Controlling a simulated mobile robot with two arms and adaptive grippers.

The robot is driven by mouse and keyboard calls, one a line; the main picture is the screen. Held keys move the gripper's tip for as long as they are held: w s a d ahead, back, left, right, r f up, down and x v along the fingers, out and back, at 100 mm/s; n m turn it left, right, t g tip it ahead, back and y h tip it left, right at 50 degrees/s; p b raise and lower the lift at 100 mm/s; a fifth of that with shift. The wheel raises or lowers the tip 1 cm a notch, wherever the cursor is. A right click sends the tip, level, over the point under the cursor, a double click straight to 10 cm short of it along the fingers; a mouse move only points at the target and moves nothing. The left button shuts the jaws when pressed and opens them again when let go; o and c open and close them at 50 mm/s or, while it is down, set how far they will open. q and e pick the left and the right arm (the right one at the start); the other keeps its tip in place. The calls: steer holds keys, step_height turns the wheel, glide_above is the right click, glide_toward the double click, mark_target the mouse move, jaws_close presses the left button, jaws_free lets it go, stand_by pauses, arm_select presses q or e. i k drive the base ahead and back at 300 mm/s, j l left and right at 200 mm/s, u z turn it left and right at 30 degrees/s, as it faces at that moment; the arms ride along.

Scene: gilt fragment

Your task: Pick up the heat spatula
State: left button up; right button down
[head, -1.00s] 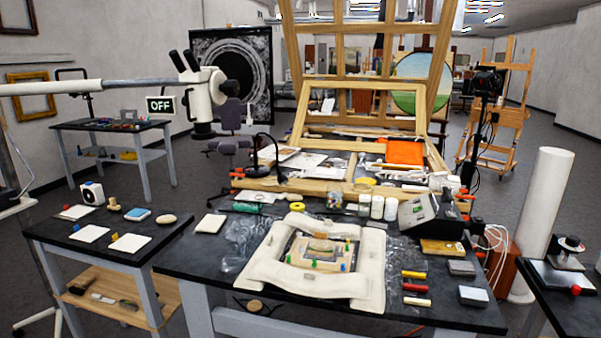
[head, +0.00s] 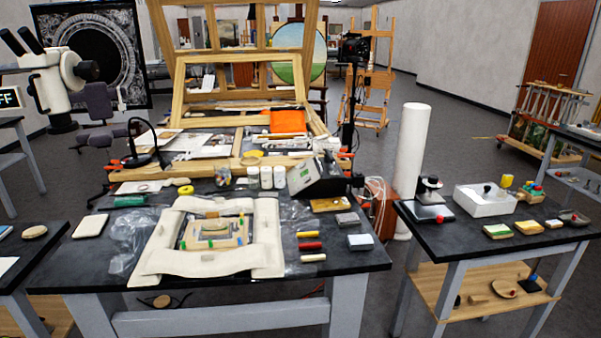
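I cannot make out a heat spatula with certainty in the head view. A white and black box unit with a small display (head: 318,177) stands at the back right of the main black table (head: 345,258). I cannot tell whether a spatula belongs to it. A padded cream frame (head: 160,240) lies at the table's middle around a small gilt fragment (head: 212,232). Short yellow, red and cream handled pieces (head: 310,246) lie to its right. Neither of my grippers is in view.
A right side table (head: 460,240) holds a white tray (head: 484,200), a dark pad with a red knob (head: 431,214) and several small blocks. A white cylinder (head: 410,160) stands between the tables. A microscope (head: 50,75) hangs at left. White jars (head: 266,177) stand at the back.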

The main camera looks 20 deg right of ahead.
mark_target(332, 160)
steer(key=i+z, duration=0.35)
steer(key=i+j+z, duration=0.3)
steer(key=i, duration=0.15)
steer(key=i+j+z, duration=0.2)
steer(key=i+z, duration=0.15)
steer(key=i, duration=0.05)
